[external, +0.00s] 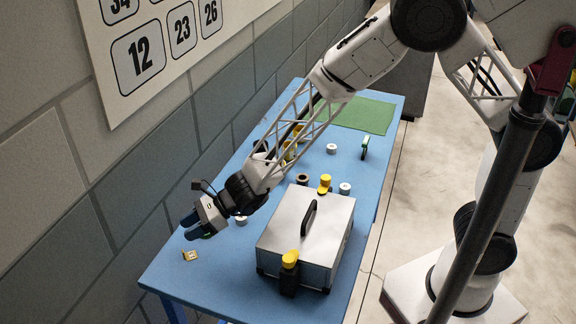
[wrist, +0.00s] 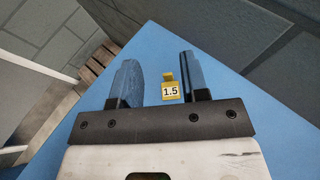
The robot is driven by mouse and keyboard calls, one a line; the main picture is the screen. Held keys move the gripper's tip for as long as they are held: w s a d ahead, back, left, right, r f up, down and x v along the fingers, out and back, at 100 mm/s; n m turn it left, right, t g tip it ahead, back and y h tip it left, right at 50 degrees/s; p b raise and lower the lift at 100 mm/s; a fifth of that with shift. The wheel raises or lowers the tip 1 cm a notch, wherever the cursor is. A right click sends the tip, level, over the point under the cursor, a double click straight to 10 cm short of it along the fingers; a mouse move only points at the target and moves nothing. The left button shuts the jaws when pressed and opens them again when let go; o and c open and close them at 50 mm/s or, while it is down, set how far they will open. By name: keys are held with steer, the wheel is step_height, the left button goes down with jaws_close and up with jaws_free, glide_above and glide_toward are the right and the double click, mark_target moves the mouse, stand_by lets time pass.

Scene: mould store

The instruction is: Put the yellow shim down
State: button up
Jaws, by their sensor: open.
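The yellow shim (external: 190,255) lies on the blue table near its front left corner. In the wrist view the shim (wrist: 170,87) shows a label reading 1.5, and it appears between the two fingers, close to the right one. My gripper (external: 188,227) is open and is above the table, just above and behind the shim in the external view. In the wrist view the fingers of my gripper (wrist: 157,75) are spread apart. The shim looks apart from the fingers in the external view.
A metal box (external: 285,228) with a black handle stands right of my gripper. A black, yellow-topped item (external: 289,275) stands at its front. Several small parts and a green mat (external: 358,115) lie farther back. A block wall (external: 130,190) runs along the left. The front left tabletop is mostly clear.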

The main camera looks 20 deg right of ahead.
stand_by(0.7)
steer(key=w+d+r+n+h, duration=0.15)
steer(key=d+r+n, duration=0.35)
steer(key=d, duration=0.5)
steer(key=w+d+r+n+g+h, duration=0.1)
steer(key=w+d+r+n, duration=0.1)
steer(key=d+r, duration=0.6)
steer(key=w+d+r+n+h, duration=0.1)
steer(key=d+r+n, duration=0.3)
steer(key=d, duration=0.8)
steer(key=s+d+r+n+t+h, duration=0.1)
steer(key=s+d+n+h, duration=0.1)
steer(key=d, duration=1)
steer(key=s+d+r+n+t+h, duration=0.1)
steer(key=s+d+h, duration=0.3)
steer(key=d, duration=0.9)
steer(key=s+d+r+n+t+h, duration=0.1)
steer(key=s+d+r+n+h, duration=0.2)
steer(key=d, duration=1)
steer(key=s+n+h, duration=0.1)
steer(key=s, duration=0.2)
steer(key=shift+s+d+r, duration=0.15)
steer(key=shift+s+r, duration=0.05)
steer(key=shift+s, duration=0.1)
